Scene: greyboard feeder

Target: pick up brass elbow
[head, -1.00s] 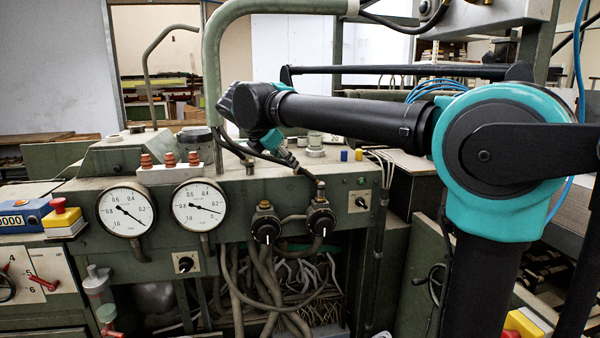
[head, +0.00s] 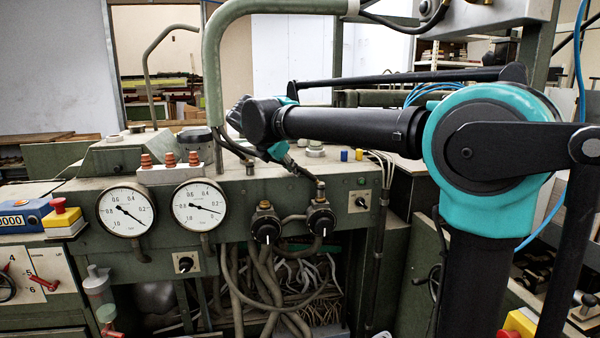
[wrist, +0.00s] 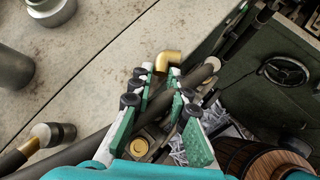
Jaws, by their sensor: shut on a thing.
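The brass elbow (wrist: 169,60) is a small, shiny gold bent pipe piece. In the wrist view it sits at the tips of my gripper (wrist: 161,73), whose green-and-black fingers are closed on it. The greyish top of the machine lies beyond it; I cannot tell its height above that surface. In the head view I cannot make out the elbow, and my wrist (head: 258,120) hides much of the gripper over the console top.
Two round gauges (head: 126,211) are on the console front. Red-capped fittings (head: 169,159) stand on its top, left of my wrist. A green bent pipe (head: 211,80) rises close by. The wrist view shows a wooden barrel (wrist: 262,162) and a black handwheel (wrist: 287,72) at right.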

